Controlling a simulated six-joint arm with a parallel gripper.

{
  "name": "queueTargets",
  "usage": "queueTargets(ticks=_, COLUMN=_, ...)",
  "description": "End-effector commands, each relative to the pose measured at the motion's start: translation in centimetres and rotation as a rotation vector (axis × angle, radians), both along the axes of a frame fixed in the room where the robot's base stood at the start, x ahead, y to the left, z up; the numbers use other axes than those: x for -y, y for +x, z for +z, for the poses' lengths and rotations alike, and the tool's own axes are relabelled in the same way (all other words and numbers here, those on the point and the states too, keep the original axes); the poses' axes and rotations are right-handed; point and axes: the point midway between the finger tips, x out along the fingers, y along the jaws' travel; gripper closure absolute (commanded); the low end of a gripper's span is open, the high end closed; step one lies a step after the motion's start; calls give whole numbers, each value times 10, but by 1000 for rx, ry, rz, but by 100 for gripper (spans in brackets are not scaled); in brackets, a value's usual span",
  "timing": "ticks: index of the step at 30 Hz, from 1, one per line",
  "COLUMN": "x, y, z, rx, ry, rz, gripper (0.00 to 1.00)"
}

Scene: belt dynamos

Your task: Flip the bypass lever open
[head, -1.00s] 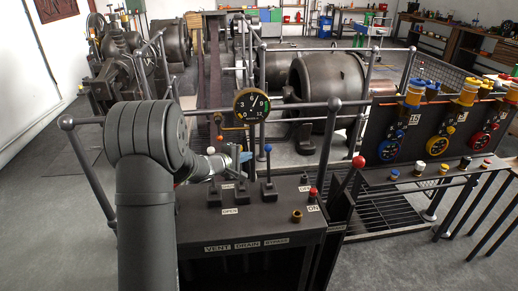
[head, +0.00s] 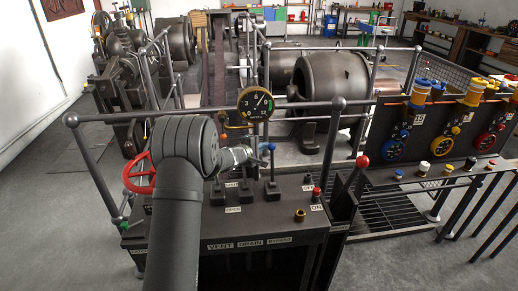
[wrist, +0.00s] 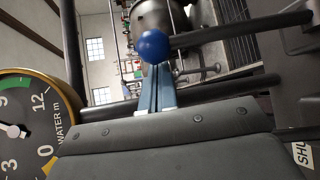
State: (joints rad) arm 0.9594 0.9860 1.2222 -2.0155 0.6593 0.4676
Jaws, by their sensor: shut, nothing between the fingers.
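The bypass lever (head: 272,172) is the rightmost of three levers on the dark console and has a blue knob (head: 271,147). Its stem stands about upright in the head view. The label BYPASS is on the console front below. My gripper (head: 263,163) is beside the upper part of this lever, just left of it. In the wrist view my blue fingers (wrist: 157,90) are shut and empty, with the blue knob (wrist: 152,46) just beyond their tips. I cannot tell whether they touch. My arm partly hides the other levers.
A round water gauge (head: 256,104) hangs on the rail behind the levers. A red-knobbed lever (head: 362,162) rises to the right. A red handwheel (head: 140,174) is left of my arm. A red button (head: 316,193) and a brass knob (head: 300,215) sit on the console.

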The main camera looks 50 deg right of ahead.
Motion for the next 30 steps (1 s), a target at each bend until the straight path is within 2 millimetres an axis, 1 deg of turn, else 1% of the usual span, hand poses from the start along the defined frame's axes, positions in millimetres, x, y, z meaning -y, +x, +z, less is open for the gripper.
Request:
queueTargets(ticks=12, x=-1, y=-1, z=1, rx=1, ry=0, rz=-1, gripper=100)
queueTargets(ticks=25, x=-9, y=-10, z=5, rx=0, ry=-1, rz=-2, gripper=100)
queueTargets(ticks=30, x=-16, y=-18, z=7, rx=0, ry=0, rz=-3, gripper=100)
